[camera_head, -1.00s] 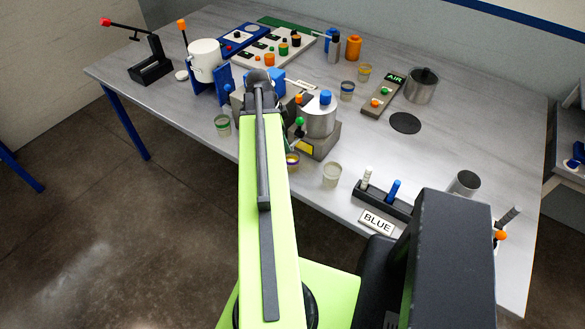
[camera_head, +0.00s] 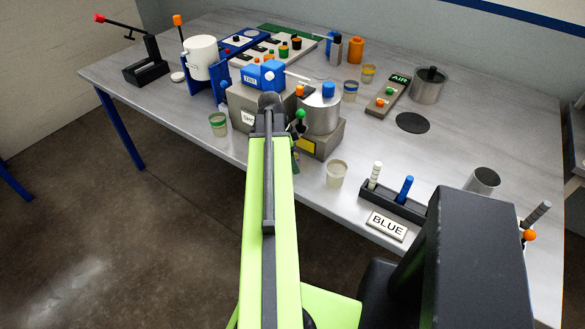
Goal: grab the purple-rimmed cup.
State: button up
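I cannot see a purple-rimmed cup now. The green arm covers the table's front edge where a cup with a dark purplish and yellow rim showed earlier. A pale-rimmed cup (camera_head: 336,174) stands just right of the arm near the front edge. A green-rimmed cup (camera_head: 218,124) stands to its left. A blue-rimmed cup (camera_head: 350,92) and an orange-yellow-rimmed cup (camera_head: 368,74) stand farther back. My gripper's fingers are hidden behind my arm, which reaches forward over the front edge.
A grey machine with a blue top (camera_head: 263,75) and a metal pot (camera_head: 321,112) stand ahead of the arm. A black rack (camera_head: 400,207) and a BLUE sign (camera_head: 386,226) are at right. A steel pot (camera_head: 428,86) stands behind a dark disc (camera_head: 412,123). Open tabletop lies right of the disc.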

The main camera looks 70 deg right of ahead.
jog(key=shift+r, duration=0.1)
jog(key=shift+c, duration=0.2)
jog(key=c, duration=1.4)
jog(key=shift+r, duration=0.1)
jog(key=shift+r+p, duration=0.35)
jog(key=shift+p, duration=0.2)
jog(key=w+a, duration=0.3)
jog(key=w, duration=0.2)
jog(key=w+a, duration=0.3)
jog(key=w, duration=0.2)
jog(key=w+a, duration=0.3)
jog(key=w, duration=0.2)
jog(key=shift+w+a+r+p, duration=0.1)
jog(key=shift+a+r+p, duration=0.2)
jog(key=shift+a+p, duration=0.05)
